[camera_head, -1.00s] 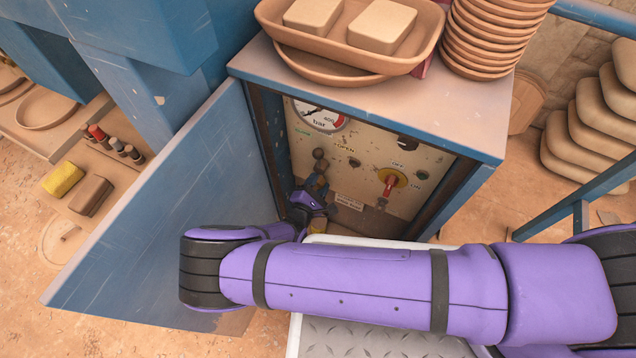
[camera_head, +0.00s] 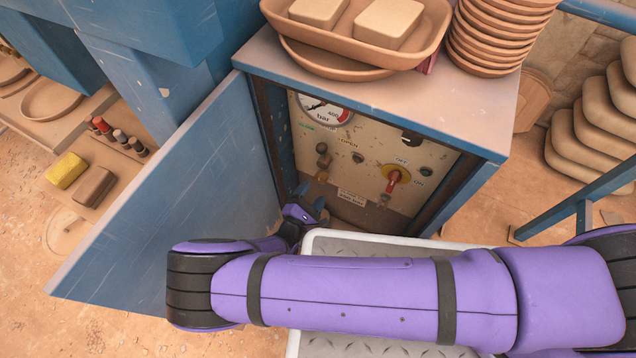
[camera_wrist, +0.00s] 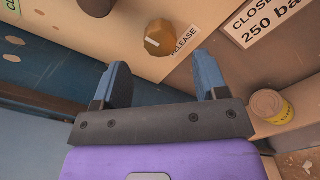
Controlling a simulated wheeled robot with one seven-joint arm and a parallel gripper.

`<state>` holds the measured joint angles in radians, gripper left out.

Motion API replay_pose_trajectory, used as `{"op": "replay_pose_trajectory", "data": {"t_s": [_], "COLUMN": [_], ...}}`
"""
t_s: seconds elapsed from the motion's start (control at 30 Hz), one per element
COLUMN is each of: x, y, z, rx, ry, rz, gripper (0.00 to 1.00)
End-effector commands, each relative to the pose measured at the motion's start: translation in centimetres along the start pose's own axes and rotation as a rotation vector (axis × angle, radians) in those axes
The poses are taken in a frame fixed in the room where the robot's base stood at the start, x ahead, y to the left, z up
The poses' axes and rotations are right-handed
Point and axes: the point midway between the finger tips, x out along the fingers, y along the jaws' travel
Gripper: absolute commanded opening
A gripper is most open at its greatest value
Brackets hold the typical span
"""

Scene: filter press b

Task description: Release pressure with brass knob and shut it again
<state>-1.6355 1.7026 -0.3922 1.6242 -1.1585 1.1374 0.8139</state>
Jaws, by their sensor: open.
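The brass knob (camera_wrist: 159,38) sticks out of the cream panel beside a RELEASE label in the wrist view. In the head view it is a small spot (camera_head: 322,176) low on the panel, below a dark knob (camera_head: 323,148). My gripper (camera_wrist: 164,70) is open and empty, with its two blue fingers pointing at the panel. The brass knob lies ahead, between the fingertip directions, and looks apart from both fingers. In the head view my gripper (camera_head: 317,207) is below the brass knob, partly hidden by my arm. The pressure gauge (camera_head: 325,108) is at the panel's top, partly cut off by the cabinet top.
The open blue cabinet door (camera_head: 180,210) stands close left of my gripper. A red switch (camera_head: 393,181) is right on the panel. A yellowish can (camera_wrist: 270,106) stands right of the fingers. Bowls and stacked plates (camera_head: 500,30) sit on the cabinet top.

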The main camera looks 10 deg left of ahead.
Motion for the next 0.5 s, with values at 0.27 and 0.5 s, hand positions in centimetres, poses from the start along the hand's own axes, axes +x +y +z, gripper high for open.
{"op": "replay_pose_trajectory", "data": {"t_s": [0.27, 0.5], "x": [-3.8, -4.5], "y": [0.0, 0.0], "z": [0.0, 0.0], "rx": [0.001, 0.001], "ry": [0.001, 0.0], "rz": [-0.001, -0.001], "gripper": [0.67, 0.67]}}
